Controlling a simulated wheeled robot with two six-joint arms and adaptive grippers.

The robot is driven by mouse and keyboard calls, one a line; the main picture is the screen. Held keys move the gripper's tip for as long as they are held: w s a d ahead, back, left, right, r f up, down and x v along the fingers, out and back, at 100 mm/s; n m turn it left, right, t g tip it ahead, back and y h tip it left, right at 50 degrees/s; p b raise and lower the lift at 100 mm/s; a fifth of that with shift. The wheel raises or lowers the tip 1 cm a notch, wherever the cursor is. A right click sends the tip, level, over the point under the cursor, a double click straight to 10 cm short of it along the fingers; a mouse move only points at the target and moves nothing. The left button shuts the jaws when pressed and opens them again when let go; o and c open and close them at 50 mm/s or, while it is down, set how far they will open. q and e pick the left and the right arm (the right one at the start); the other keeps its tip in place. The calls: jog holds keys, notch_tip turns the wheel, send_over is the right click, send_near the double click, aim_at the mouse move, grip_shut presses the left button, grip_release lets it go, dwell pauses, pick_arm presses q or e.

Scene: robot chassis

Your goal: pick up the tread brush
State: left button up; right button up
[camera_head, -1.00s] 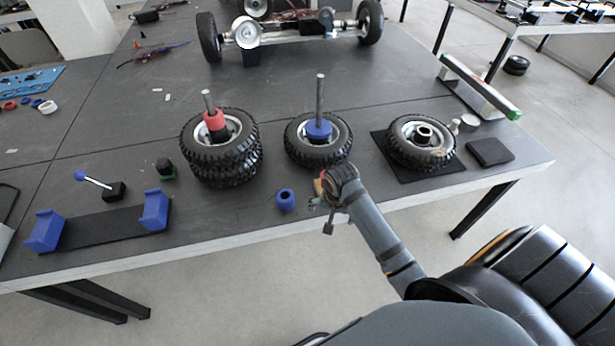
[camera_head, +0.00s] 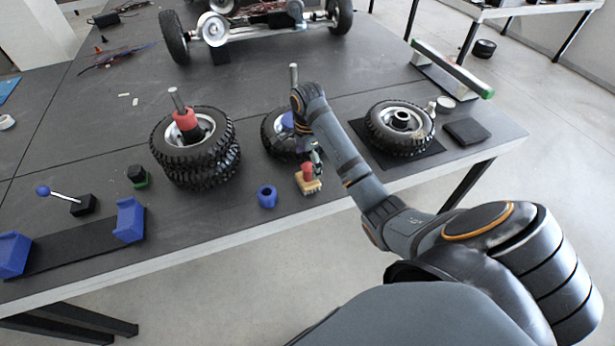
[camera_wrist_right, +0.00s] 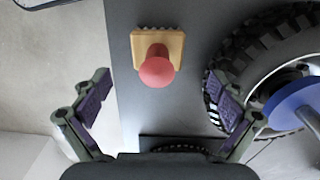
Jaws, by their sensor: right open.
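The tread brush (camera_head: 309,184) has a pale wooden block and a red knob. It sits near the front edge of the table, in front of the middle wheel. In the right wrist view the brush (camera_wrist_right: 158,55) shows from above, knob towards the camera, with dark bristles at its far side. My right gripper (camera_head: 312,158) is above and just behind the brush. In the right wrist view its open fingers (camera_wrist_right: 161,86) are spread to either side of the knob's line, apart from it and empty. My left gripper is not in view.
The middle wheel (camera_head: 273,141) with a blue collar stands close behind the brush. A blue ring (camera_head: 267,196) is to the left. Stacked tyres (camera_head: 195,160) stand further left; another wheel (camera_head: 400,130) lies on a black mat at right. The table's front edge is close.

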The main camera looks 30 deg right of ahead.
aim_at(307, 178)
notch_tip(307, 178, down, 3)
jog(key=shift+r+b, duration=0.1)
jog(key=shift+b, duration=0.6)
notch_tip(307, 178, down, 5)
jog(key=shift+s+r, duration=0.1)
jog(key=shift+s, duration=0.05)
jog(key=c, duration=1.3)
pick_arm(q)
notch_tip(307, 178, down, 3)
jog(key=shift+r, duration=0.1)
pick_arm(e)
jog(key=shift+c, duration=0.2)
jog(key=shift+r, duration=0.1)
